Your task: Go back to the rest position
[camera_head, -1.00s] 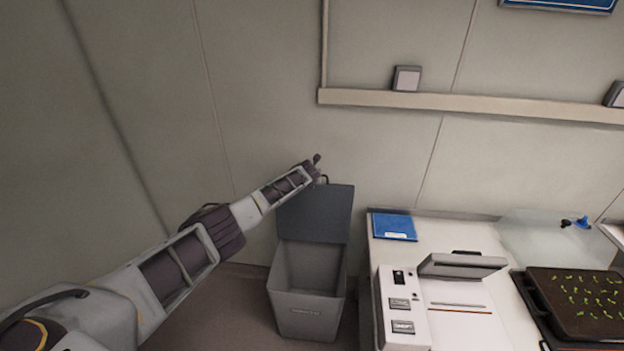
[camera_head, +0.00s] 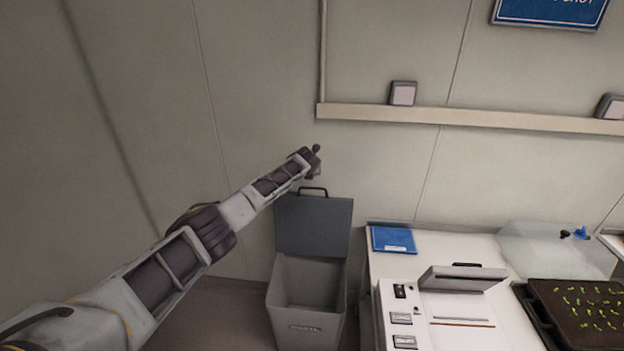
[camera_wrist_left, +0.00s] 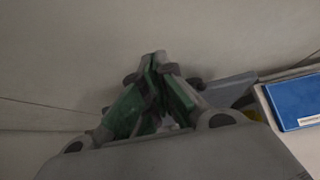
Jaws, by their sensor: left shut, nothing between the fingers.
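My left arm reaches out from the lower left in the head view. My left gripper (camera_head: 312,160) is at its end, raised in front of the wall, just above the open lid of a grey bin. In the left wrist view, the green-padded fingers of the left gripper (camera_wrist_left: 155,62) meet at their tips with nothing between them. My right gripper is in neither view.
The grey bin (camera_head: 306,309) stands on the floor with its lid (camera_head: 313,225) up. To its right is a white bench with a blue booklet (camera_head: 393,239), a white device (camera_head: 403,318) and a dark seedling tray (camera_head: 585,300). A wall rail (camera_head: 470,118) runs above.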

